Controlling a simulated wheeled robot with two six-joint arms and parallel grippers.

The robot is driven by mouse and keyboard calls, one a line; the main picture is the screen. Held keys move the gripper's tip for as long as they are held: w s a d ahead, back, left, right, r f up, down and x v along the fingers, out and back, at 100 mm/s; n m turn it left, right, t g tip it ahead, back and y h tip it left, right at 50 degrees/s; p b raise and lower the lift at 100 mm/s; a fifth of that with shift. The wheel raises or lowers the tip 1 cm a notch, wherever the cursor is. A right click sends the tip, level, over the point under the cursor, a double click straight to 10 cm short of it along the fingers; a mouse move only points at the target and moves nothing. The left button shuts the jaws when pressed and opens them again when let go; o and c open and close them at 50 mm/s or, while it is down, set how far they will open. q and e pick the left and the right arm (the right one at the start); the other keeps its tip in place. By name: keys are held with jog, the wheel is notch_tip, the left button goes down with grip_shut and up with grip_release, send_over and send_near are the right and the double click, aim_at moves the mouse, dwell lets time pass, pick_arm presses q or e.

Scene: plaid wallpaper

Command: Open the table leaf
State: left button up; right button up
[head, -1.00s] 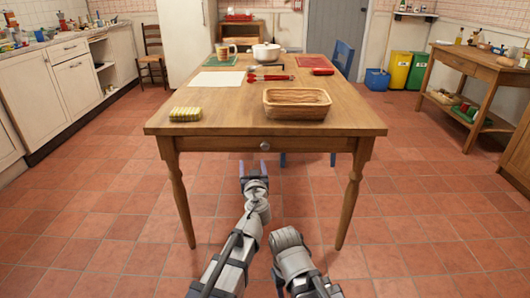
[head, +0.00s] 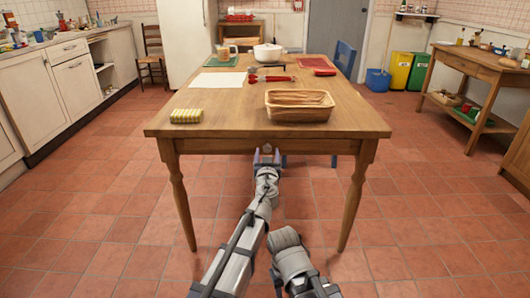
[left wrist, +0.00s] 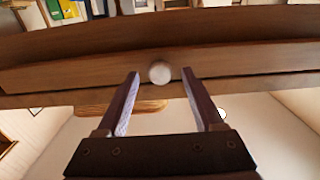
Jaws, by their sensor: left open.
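The wooden table (head: 220,105) stands in front of me, its front apron holding a drawer front (head: 215,146) with a round pale knob (head: 266,149). No separate leaf can be made out on the top. My left gripper (head: 267,157) is at the knob, just below the table's front edge. In the left wrist view the knob (left wrist: 159,73) sits between the tips of my open left gripper (left wrist: 160,76), with a gap on both sides. The drawer front (left wrist: 240,62) runs across that view. My right forearm shows at the bottom of the head view; its gripper is out of view.
A blue chair (head: 344,57) stands behind right. The floor in front is clear.

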pick_arm(q)
jog(key=shift+w, duration=0.4)
grip_shut()
dwell(1.2)
